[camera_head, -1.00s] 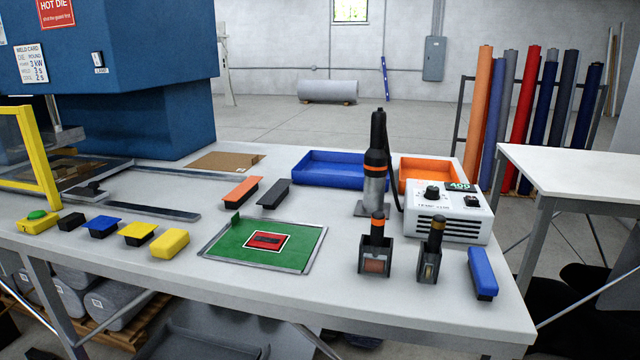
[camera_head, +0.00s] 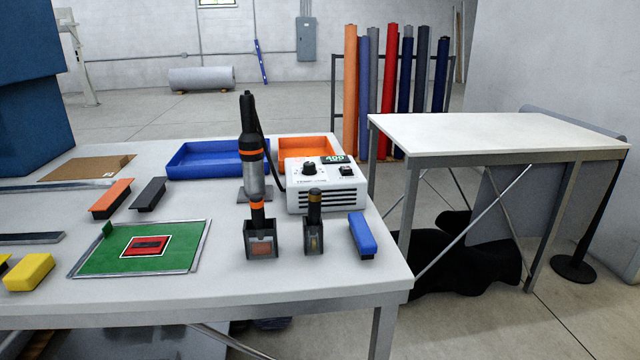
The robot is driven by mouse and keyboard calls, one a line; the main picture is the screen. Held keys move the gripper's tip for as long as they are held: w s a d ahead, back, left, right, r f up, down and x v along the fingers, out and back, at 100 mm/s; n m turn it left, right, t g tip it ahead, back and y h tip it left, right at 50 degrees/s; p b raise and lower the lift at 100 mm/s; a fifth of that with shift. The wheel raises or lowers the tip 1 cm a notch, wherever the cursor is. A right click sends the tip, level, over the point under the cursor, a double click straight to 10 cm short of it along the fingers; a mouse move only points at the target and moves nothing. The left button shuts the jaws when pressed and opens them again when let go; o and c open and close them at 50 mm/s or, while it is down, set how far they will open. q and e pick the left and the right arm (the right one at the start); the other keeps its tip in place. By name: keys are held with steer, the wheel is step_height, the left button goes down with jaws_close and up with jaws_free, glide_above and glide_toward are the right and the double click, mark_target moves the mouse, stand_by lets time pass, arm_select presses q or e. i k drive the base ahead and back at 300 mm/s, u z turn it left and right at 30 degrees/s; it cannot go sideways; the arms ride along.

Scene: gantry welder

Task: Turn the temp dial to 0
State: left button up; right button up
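The temp dial is a black round knob (camera_head: 309,168) on the sloped top of a white control box (camera_head: 324,201) at the right back of the work table. A small green display (camera_head: 334,159) beside the knob appears to read 400. A black switch (camera_head: 347,171) sits to the right of the knob. The dial's exact pointer position is too small to tell. A hot-air tool (camera_head: 251,160) stands upright just left of the box, with a dark cable running to it. Neither of my grippers is in view.
Two tools in dark holders (camera_head: 260,240) (camera_head: 314,232) and a blue-topped block (camera_head: 362,234) stand in front of the box. A blue tray (camera_head: 200,172) and an orange tray (camera_head: 290,146) lie behind. A white side table (camera_head: 480,133) stands right, across a floor gap.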

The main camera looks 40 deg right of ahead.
mark_target(309, 167)
steer(key=k, duration=0.5)
steer(key=z, duration=1.75)
steer(key=i, duration=1.1)
steer(key=u, duration=0.85)
